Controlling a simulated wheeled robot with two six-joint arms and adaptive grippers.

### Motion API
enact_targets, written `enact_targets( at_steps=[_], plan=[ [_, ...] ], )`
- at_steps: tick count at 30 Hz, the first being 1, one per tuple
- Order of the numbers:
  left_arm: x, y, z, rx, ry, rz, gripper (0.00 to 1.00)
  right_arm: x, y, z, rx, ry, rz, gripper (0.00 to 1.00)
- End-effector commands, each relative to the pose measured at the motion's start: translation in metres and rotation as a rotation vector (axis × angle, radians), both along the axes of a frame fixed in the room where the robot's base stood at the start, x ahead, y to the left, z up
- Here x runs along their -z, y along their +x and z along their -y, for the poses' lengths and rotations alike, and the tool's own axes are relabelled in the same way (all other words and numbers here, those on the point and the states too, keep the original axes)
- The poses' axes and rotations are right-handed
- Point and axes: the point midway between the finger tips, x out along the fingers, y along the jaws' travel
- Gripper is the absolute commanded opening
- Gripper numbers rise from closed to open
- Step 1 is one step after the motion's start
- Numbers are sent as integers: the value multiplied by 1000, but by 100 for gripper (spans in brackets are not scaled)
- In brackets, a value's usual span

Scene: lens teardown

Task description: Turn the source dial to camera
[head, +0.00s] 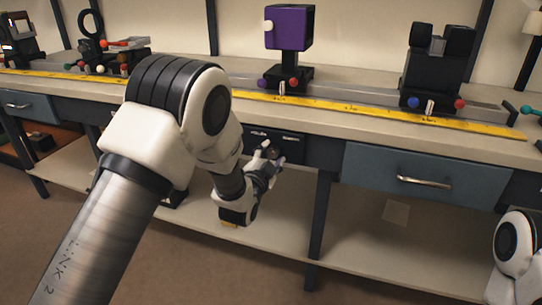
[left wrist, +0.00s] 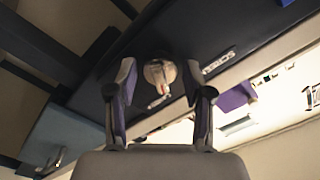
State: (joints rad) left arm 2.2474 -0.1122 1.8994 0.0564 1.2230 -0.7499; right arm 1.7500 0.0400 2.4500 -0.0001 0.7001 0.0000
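The source dial (left wrist: 158,73) is a round, pale and brownish knob with a light pointer, on a dark panel. It shows between the fingertips in the left wrist view. The dark panel (head: 291,135) sits under the bench's front edge in the head view, with small pale lettering too small to read. My left gripper (head: 268,163) is in front of this panel and hides most of the dial there. In the left wrist view my left gripper (left wrist: 160,85) is open, one finger on each side of the dial, with visible gaps. My right gripper is out of view.
A bench (head: 345,122) with a yellow ruler strip (head: 385,108) runs above the panel. A purple box on a stand (head: 289,28) and a black device (head: 437,65) stand on it. A blue drawer (head: 425,178) is to the right. A lower shelf (head: 400,245) is mostly clear.

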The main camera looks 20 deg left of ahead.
Motion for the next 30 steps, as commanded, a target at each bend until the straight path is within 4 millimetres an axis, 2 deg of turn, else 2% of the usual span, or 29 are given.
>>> enact_targets(
  at_steps=[8, 11, 14, 21, 24, 30],
  plan=[
    [0, -1, 0, 0, -1, 0, 60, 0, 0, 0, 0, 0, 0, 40],
    [0, -7, 0, 0, -1, -1, 60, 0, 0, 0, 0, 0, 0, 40],
    [0, -23, -1, 0, 0, -1, 60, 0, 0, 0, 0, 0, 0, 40],
    [1, -85, -3, 1, 0, -4, 60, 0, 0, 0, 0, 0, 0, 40],
    [1, -105, -4, 0, 1, -3, 60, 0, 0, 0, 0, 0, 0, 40],
    [0, -120, -4, 0, -1, 0, 60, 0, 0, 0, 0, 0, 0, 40]
  ],
)
